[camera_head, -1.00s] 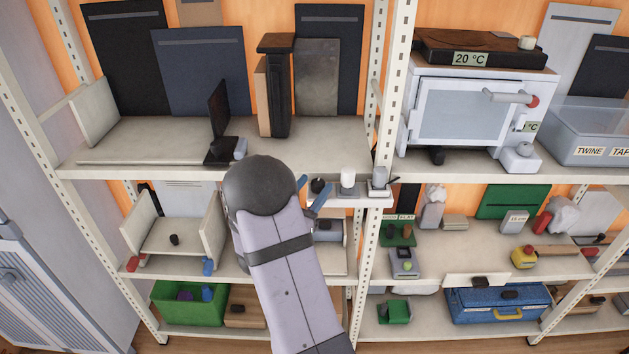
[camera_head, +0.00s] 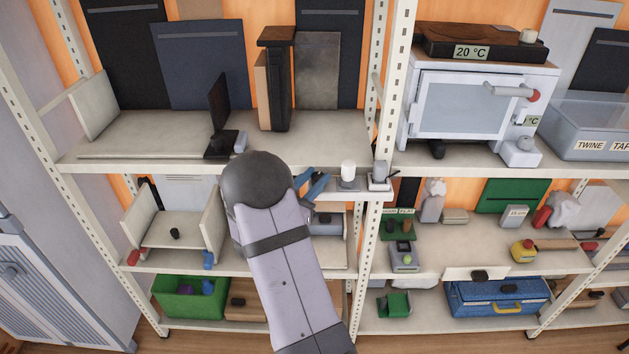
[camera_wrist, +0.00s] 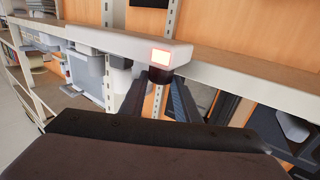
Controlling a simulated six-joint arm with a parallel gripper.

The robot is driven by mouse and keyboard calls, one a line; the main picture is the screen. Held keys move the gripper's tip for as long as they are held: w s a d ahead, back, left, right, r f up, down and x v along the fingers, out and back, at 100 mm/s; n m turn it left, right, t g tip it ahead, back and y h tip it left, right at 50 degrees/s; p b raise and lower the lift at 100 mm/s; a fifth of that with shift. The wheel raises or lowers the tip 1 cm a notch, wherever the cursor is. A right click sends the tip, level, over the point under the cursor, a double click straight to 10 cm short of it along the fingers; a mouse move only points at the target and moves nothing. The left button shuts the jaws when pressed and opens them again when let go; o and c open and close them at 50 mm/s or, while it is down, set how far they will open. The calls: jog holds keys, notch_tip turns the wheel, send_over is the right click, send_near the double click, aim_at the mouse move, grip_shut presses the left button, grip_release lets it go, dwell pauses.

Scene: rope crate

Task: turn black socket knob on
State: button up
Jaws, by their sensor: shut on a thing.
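The black socket knob (camera_wrist: 160,75) shows in the wrist view on the front of a white power strip (camera_wrist: 115,42), beside a glowing pale square with a red edge (camera_wrist: 159,56). My gripper (camera_wrist: 158,90) has one finger on each side of the knob and is shut on it. In the head view, my gripper (camera_head: 313,184) reaches the left part of the strip just below the upper shelf.
A black stand (camera_head: 220,145) is on that shelf, and a white oven (camera_head: 465,105) stands to the right.

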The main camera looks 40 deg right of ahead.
aim_at(313, 178)
jog(key=shift+w+r+m+g+h+b, duration=0.15)
jog(key=shift+m+g+b, duration=0.1)
jog(key=shift+m+g, duration=0.45)
jog(key=shift+w+f+m+g+h+b, duration=0.15)
jog(key=shift+m+g+b, duration=0.2)
jog(key=shift+g, duration=0.65)
jog(key=shift+s+r, duration=0.1)
jog(key=o, duration=1)
jog(key=shift+o, duration=0.2)
jog(key=shift+a, duration=0.25)
jog(key=a+b, duration=0.3)
jog(key=a, duration=0.2)
jog(key=shift+s+a, duration=0.25)
jog(key=shift+a, duration=0.7)
